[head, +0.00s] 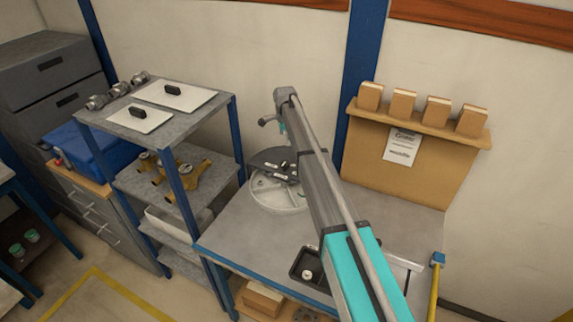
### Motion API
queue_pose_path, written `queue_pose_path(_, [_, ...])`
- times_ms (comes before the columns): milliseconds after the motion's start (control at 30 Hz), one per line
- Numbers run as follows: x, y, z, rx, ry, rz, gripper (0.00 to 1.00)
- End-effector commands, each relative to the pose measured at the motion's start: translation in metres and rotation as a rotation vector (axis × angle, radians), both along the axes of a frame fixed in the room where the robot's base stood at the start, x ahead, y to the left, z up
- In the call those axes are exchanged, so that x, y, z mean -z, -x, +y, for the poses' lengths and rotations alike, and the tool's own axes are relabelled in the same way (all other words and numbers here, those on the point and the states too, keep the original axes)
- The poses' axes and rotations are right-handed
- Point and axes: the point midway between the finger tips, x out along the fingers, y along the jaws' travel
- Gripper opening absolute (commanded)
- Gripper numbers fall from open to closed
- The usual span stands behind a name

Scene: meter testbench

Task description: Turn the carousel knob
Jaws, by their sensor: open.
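The carousel (278,197) is a round, pale tray with dividers, standing at the back left of the grey bench top. My arm crosses in front of its right side. Dark shapes with small metallic parts cover its rear half; what looks like my gripper (284,168) is among them, open and small in the picture. I cannot tell whether it touches the carousel. The knob cannot be made out; it is hidden or merges with these dark shapes.
A shelf rack (180,125) with lidded plates and brass fittings stands left of the bench (238,232). A small black tray (303,267) lies near the bench's front edge. A brown board (407,170) with several boxes on its ledge stands behind on the right.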

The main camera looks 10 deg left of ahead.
Motion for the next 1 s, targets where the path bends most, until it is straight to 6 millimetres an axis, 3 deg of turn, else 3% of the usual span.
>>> queue_pose_path(1000, [0.078, 0.000, -0.002, 0.002, 0.000, 0.000, 1.00])
